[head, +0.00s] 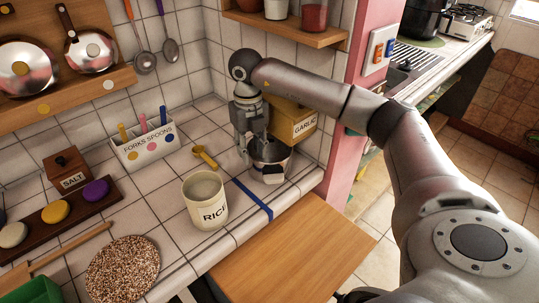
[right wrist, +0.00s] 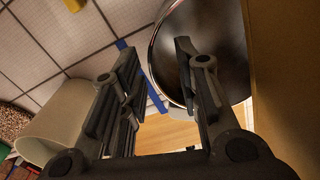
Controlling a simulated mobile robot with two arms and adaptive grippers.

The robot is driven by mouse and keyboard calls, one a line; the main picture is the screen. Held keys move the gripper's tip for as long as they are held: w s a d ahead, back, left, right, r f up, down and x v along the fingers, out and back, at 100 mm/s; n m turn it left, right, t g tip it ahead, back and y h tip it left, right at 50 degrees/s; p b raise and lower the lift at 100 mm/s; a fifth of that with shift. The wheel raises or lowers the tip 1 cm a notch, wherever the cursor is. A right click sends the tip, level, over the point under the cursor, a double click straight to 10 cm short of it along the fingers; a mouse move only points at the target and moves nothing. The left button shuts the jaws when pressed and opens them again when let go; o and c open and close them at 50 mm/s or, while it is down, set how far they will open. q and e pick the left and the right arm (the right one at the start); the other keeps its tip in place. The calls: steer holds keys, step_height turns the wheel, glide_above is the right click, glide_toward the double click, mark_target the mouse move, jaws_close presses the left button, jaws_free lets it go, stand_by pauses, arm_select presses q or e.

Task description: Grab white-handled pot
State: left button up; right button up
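The pot (head: 270,157) is dark inside with a metal rim and stands at the counter's right end. Its white handle (head: 273,175) faces the front edge. My right gripper (head: 254,147) points down at the pot, its fingers overlapping the pot's back left part in the head view. In the right wrist view the gripper (right wrist: 158,75) is open, with nothing clamped. There the pot (right wrist: 207,35) shows at upper right. The right finger overlaps the pot's opening and the left finger is outside its rim. Contact cannot be told. My left gripper is not in view.
A RICE canister (head: 206,203) stands left of the pot, across a blue stripe (head: 253,198). A yellow GARLIC box (head: 293,121) is close behind the pot. A yellow scoop (head: 205,156) and a FORKS SPOONS holder (head: 143,147) are further left. A shelf (head: 290,28) hangs above.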

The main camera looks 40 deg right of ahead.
mark_target(251, 175)
steer(key=shift+f, duration=0.75)
steer(key=f, duration=0.1)
steer(key=f+p, duration=0.1)
steer(key=f, duration=0.2)
steer(key=shift+a+f+p, duration=0.2)
steer(key=shift+a+p, duration=0.1)
steer(key=shift+p, duration=0.1)
steer(key=shift+f, duration=0.45)
steer(key=shift+c, duration=0.2)
steer(key=c, duration=0.5)
jaws_close()
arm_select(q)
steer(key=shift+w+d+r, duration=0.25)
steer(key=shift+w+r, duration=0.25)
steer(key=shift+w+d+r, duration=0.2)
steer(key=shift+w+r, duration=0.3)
